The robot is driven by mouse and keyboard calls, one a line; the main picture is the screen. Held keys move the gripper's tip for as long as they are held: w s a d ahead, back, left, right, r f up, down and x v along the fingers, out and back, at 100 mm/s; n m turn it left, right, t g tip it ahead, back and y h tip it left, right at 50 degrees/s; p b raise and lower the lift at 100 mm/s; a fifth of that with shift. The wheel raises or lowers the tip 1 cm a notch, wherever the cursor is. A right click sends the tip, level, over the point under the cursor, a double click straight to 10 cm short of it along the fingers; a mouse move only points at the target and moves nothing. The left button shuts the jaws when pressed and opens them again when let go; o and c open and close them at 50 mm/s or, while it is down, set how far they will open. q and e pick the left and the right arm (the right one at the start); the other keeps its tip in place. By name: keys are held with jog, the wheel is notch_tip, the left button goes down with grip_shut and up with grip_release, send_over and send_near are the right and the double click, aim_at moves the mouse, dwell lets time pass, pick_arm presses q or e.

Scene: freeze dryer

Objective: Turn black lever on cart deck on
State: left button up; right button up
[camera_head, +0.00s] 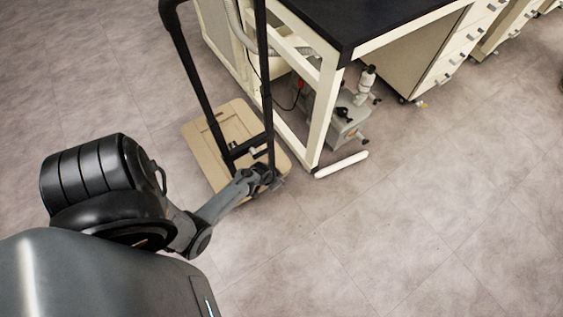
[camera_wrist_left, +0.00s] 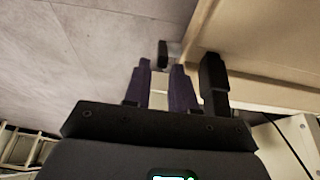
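The cart has a beige deck (camera_head: 202,142) and a tall black handle frame (camera_head: 190,65). My left gripper (camera_head: 276,183) is low at the deck's near right corner. In the left wrist view its two dark purple fingers (camera_wrist_left: 161,68) stand apart, with a gap between them and nothing seen held. A small black piece on a grey stub (camera_wrist_left: 162,53), probably the lever, sticks out by the beige deck edge (camera_wrist_left: 205,22), just beyond the fingertips. It appears apart from them, though contact is hard to judge. I cannot make out the lever in the head view. My right gripper is not in view.
A thick black post (camera_wrist_left: 214,85) stands close beside the right finger. A bench with a black top (camera_head: 355,18) and a cream leg (camera_head: 324,110) is right of the cart. Pump equipment (camera_head: 345,125) sits under it. The floor in front is clear.

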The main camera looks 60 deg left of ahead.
pick_arm(q)
jog(key=b+x, duration=0.2)
jog(key=x, duration=0.1)
jog(key=shift+w+a+f, duration=0.15)
jog(key=shift+w+f, duration=0.05)
jog(key=shift+w+a+f+b, duration=0.15)
jog(key=shift+w+f+b, duration=0.2)
jog(key=shift+b, duration=0.15)
jog(key=shift+f, duration=0.15)
jog(key=shift+s, duration=0.15)
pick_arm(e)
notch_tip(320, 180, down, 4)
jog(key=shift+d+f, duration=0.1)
